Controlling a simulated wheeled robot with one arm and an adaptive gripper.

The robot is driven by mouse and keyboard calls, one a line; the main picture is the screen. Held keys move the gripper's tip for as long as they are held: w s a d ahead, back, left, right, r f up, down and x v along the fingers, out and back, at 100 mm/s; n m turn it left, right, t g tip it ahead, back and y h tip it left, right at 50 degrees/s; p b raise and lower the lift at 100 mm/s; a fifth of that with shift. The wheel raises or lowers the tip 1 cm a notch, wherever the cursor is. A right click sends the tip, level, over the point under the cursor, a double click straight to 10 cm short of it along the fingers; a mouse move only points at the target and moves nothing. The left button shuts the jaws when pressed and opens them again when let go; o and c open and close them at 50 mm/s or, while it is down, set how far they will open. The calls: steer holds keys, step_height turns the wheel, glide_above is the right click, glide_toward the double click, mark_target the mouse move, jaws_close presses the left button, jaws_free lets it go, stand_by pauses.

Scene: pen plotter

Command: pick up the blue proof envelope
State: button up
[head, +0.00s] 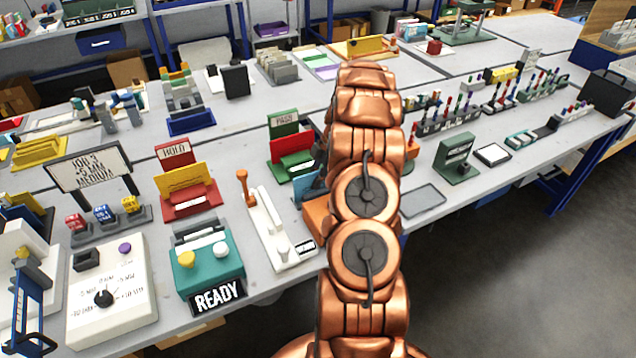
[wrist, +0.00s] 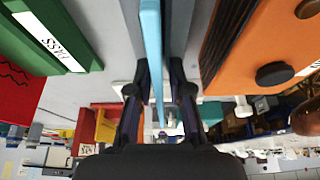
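The blue proof envelope (head: 309,186) stands on edge on the table, mostly hidden behind my copper arm in the head view. In the wrist view the light blue envelope (wrist: 152,45) shows edge-on as a thin upright strip. My gripper (wrist: 160,85) has its dark fingers on either side of this strip, with a gap visible between them. The fingers look open; I see no clear grip on the envelope. The head view hides the gripper behind the arm.
The green PASS holder (head: 291,150) with a red card stands close on the left, also in the wrist view (wrist: 60,40). An orange block (wrist: 250,45) is close on the right. The red HOLD holder (head: 188,185) and a white lever unit (head: 275,230) stand further left.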

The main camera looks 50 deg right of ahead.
jaws_close()
